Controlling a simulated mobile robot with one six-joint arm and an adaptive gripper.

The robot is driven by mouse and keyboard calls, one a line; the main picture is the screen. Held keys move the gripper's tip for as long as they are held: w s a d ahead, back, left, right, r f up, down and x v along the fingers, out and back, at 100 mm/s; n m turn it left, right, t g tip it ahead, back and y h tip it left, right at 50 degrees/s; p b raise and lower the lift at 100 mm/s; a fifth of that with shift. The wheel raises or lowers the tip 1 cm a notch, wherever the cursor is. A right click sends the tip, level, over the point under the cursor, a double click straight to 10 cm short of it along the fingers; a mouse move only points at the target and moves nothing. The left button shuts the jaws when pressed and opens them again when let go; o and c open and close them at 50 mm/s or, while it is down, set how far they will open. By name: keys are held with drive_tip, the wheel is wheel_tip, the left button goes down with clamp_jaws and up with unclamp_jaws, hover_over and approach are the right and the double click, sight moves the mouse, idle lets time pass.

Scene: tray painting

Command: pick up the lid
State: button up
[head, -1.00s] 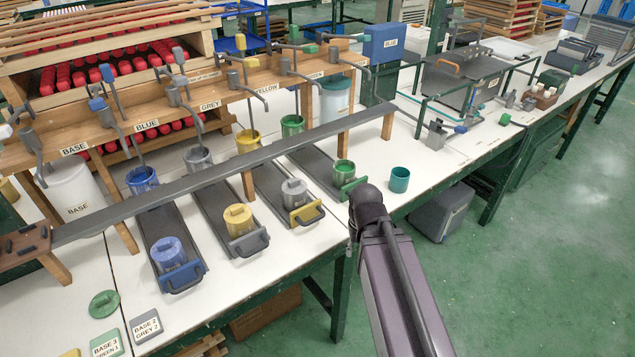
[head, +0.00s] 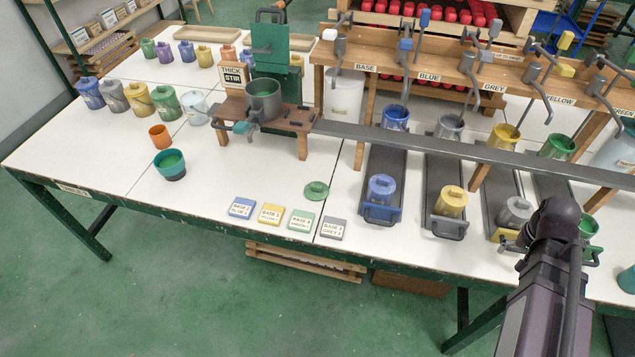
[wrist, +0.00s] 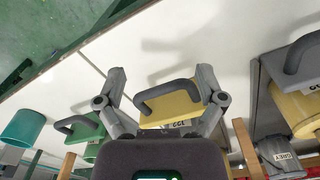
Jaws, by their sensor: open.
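A round green lid (head: 317,190) with a small knob lies flat on the white table, behind the label cards. My gripper (wrist: 162,72) is open, far to the right of this lid in the head view. In the wrist view its two fingers stand either side of a yellow tray front (wrist: 158,110) with a dark handle (wrist: 165,90). I cannot tell whether they touch it. In the head view my arm partly hides the gripper and the green pot. The green lid is not seen in the wrist view.
Label cards (head: 270,214) lie near the table's front edge. Left of the lid stand a teal bowl (head: 171,164) and an orange cup (head: 160,137); a stirring stand (head: 264,105) is behind. Sloped trays with pots fill the right, under a long grey rail (head: 430,145).

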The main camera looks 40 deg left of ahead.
drive_tip(key=w+a+r+n+p, duration=0.1)
drive_tip(key=a+r+p, duration=0.1)
drive_tip(key=a, duration=0.6)
drive_tip(key=a+r+p, duration=0.2)
drive_tip(key=a+r, duration=0.1)
drive_tip(key=a, duration=0.4)
wheel_tip(320, 180, up, 5)
drive_tip(key=n+p, duration=0.4)
drive_tip(key=p, duration=0.1)
hover_over(318, 186)
drive_tip(key=shift+r, duration=0.1)
wheel_tip(318, 186, down, 9)
drive_tip(key=b, duration=0.8)
drive_tip(key=shift+r, duration=0.2)
drive_tip(key=shift+f+b, duration=0.1)
drive_tip(key=shift+b, duration=0.25)
